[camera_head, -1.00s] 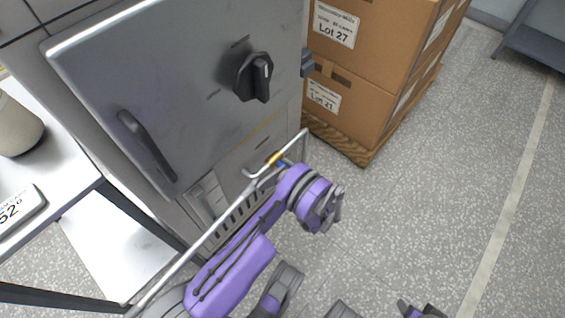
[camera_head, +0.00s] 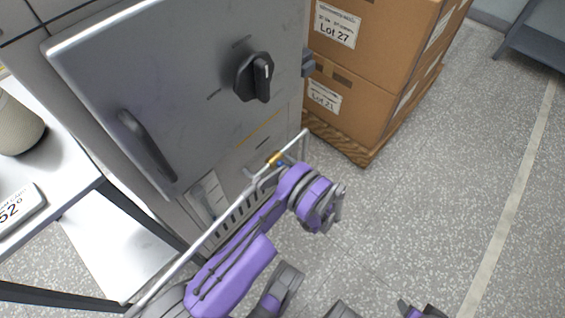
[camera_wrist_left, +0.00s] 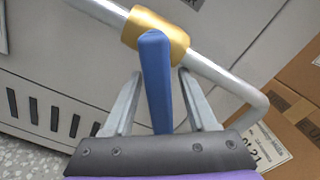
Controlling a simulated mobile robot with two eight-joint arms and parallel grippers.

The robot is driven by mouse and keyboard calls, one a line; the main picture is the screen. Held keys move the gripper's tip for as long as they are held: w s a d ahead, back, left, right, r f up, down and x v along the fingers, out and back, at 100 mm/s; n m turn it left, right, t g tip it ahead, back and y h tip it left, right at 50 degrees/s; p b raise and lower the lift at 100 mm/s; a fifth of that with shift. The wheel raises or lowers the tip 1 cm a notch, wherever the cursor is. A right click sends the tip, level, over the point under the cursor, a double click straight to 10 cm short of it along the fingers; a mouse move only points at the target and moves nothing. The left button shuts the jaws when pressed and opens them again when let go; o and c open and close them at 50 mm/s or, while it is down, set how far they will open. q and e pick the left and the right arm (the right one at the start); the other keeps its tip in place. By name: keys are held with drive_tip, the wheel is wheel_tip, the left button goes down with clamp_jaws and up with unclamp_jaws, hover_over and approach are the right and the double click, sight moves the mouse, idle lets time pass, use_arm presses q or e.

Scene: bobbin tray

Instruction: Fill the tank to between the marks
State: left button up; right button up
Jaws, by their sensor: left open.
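A metal pipe with a brass valve (camera_head: 275,159) runs diagonally past the front of the grey cabinet and bends down at its far end. The valve also shows in the left wrist view (camera_wrist_left: 157,32), with a blue lever (camera_wrist_left: 157,85) coming from it toward my palm. My left gripper (camera_wrist_left: 161,76) is open, with one finger on each side of the lever and gaps visible between. In the head view the left gripper (camera_head: 266,174) is small and partly hidden beside the valve. No tank or level marks can be made out.
The grey cabinet (camera_head: 185,75) has a black knob (camera_head: 254,77) and a dark handle (camera_head: 147,145). Cardboard boxes (camera_head: 365,75) stand on a wooden pallet to its right. A table with a display (camera_head: 18,212) is at left.

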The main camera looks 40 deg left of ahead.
use_arm(q)
drive_tip(key=d+p, duration=0.1)
drive_tip(key=d, duration=0.9)
drive_tip(key=shift+s+d+p, duration=0.4)
drive_tip(key=shift+s, duration=0.05)
